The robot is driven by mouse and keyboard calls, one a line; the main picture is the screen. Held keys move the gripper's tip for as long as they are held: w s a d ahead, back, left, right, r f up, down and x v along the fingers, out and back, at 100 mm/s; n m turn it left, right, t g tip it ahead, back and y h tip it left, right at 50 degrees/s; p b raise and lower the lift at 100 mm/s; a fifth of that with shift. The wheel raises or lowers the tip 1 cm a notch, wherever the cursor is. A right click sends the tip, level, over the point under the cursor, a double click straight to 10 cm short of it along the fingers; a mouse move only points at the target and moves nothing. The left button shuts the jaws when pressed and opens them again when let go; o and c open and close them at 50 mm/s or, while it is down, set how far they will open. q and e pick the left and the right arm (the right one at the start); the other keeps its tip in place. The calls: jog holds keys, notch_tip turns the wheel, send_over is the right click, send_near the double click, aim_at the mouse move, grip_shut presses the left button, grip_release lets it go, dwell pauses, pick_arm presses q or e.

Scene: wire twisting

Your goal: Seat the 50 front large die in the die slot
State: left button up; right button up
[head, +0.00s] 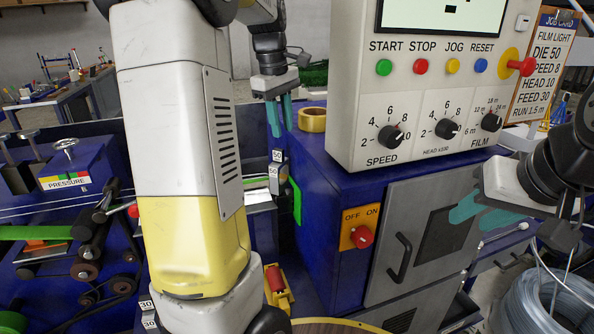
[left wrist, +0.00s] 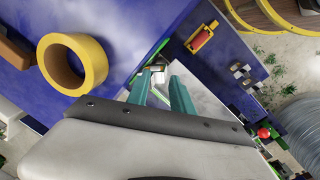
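Two white "50" tags show in the head view, an upper one (head: 277,155) and a lower one on a small grey die block (head: 280,174) beside the blue cabinet's left edge. I cannot tell for sure which is the front large die. My left gripper (head: 280,118) points down above these tags, with its teal fingers apart and nothing between them. In the left wrist view a small grey piece with a pale top (left wrist: 155,70) lies beyond the open fingertips (left wrist: 153,82). The die slot is not clearly visible. My right gripper (head: 468,214) is open and empty before the grey cabinet door.
A yellow tape roll (head: 312,120) sits on the blue cabinet (head: 330,185), close to my left gripper. The control box (head: 430,90) stands above. "30" tags (head: 148,312) are at lower left. A wire coil (head: 545,305) is at lower right. My left arm hides much of the middle.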

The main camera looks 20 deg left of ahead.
aim_at(279, 149)
pick_arm(q)
jog(key=w+a+n, duration=0.1)
jog(key=w+f+n+g, duration=0.1)
jog(key=w, duration=0.1)
jog(key=w+a+f+n, duration=0.1)
jog(key=w, duration=0.1)
jog(key=shift+a+f+y, duration=0.1)
jog(key=shift+a+y, duration=0.2)
jog(key=shift+y, duration=0.1)
jog(key=shift+a+f, duration=0.2)
jog(key=shift+f, duration=3.75)
grip_shut()
jog(key=shift+r, duration=0.1)
